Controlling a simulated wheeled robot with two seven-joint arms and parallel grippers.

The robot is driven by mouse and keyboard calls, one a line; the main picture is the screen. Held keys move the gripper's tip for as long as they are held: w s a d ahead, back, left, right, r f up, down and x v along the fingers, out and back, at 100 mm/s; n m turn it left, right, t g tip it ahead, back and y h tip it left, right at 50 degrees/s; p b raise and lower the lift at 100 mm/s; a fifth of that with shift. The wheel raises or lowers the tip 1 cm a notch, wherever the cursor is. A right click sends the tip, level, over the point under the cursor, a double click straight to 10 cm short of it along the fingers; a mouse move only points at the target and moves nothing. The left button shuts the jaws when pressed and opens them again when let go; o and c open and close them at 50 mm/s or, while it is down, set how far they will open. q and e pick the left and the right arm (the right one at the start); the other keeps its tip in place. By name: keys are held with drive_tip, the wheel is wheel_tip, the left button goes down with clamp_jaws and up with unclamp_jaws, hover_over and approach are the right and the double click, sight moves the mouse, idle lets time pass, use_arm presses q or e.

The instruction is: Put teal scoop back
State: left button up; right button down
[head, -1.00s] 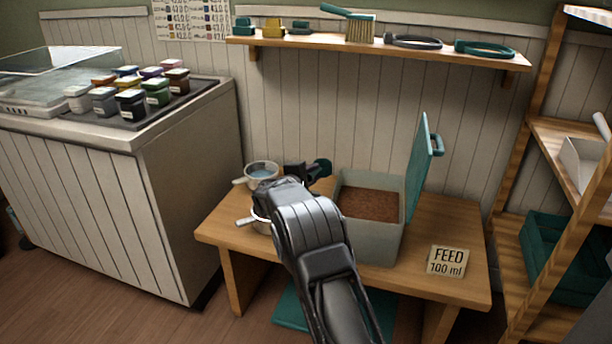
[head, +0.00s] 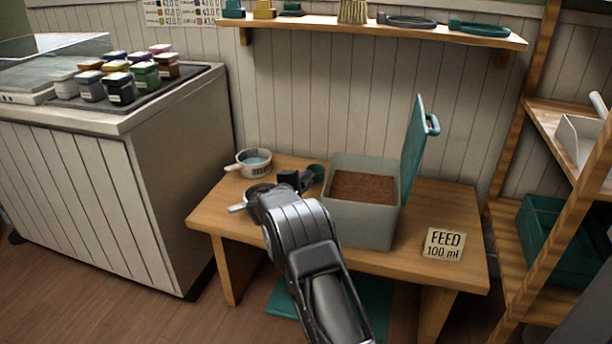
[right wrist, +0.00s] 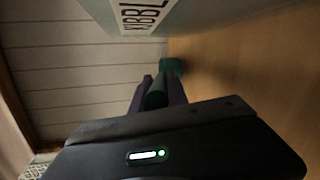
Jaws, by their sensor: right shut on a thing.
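My right gripper (head: 298,180) is shut on the teal scoop (head: 317,172), just left of the feed bin. In the right wrist view the fingers (right wrist: 157,92) close around a dark teal handle, and the scoop's teal end (right wrist: 172,67) sticks out past them. The feed bin (head: 360,226) is grey-green, holds brown kibble (head: 365,187), and its teal lid (head: 413,150) stands open. Its lettered wall (right wrist: 135,15) shows at the top of the right wrist view. Whether the scoop touches the bench is unclear. My left gripper is not in view.
The wooden bench (head: 440,205) carries a pan with bluish contents (head: 255,163), a second pan (head: 237,208) partly behind my arm, and a FEED 100 ml card (head: 443,244). A wall shelf (head: 300,24) hangs above. A counter (head: 90,180) stands left, a wooden rack (head: 545,240) right.

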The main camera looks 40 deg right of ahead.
drive_tip(key=shift+f, duration=0.45)
drive_tip(key=shift+f+b, duration=0.6)
drive_tip(key=shift+b, duration=0.25)
drive_tip(key=c, duration=1.2)
unclamp_jaws()
